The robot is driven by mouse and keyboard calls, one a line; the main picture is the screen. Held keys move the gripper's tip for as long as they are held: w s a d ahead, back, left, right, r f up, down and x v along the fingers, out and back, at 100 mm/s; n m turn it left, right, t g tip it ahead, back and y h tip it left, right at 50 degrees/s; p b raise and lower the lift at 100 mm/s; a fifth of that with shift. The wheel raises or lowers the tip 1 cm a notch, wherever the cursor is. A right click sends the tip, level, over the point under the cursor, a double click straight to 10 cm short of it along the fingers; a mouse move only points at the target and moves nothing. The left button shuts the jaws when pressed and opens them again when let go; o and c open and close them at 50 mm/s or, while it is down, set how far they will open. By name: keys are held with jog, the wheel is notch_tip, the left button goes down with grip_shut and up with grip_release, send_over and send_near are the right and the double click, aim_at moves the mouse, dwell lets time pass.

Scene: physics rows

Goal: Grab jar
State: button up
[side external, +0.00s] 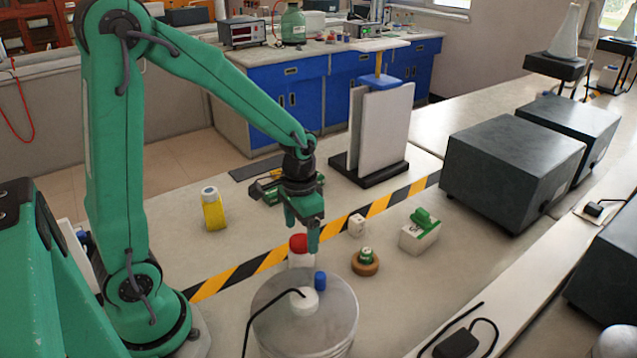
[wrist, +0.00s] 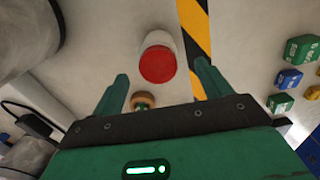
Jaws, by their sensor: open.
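The jar is white with a red lid (side external: 299,243). It stands on the bench below my gripper (side external: 301,233), partly hidden behind the large round container in the side view. In the wrist view the jar's red lid (wrist: 157,65) faces the camera, with its white body behind. My gripper (wrist: 161,71) is open and points down. Its two fingertips appear on either side of the lid in the wrist view. I cannot tell whether the fingers touch the jar.
A large round grey container (side external: 270,325) with a black hose stands just in front of the jar. A brown ring with a green-topped item (side external: 365,261), a small white cube (side external: 357,225) and a white-and-green box (side external: 420,234) lie right. A yellow bottle (side external: 213,212) stands left.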

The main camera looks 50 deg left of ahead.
aim_at(301, 240)
jog(key=shift+s+d+f, duration=0.1)
jog(key=shift+s+f, duration=0.05)
jog(key=shift+f, duration=2.7)
jog(key=c, duration=1.3)
jog(key=shift+o, duration=0.2)
jog(key=shift+r, duration=0.15)
jog(key=shift+r, duration=4.9)
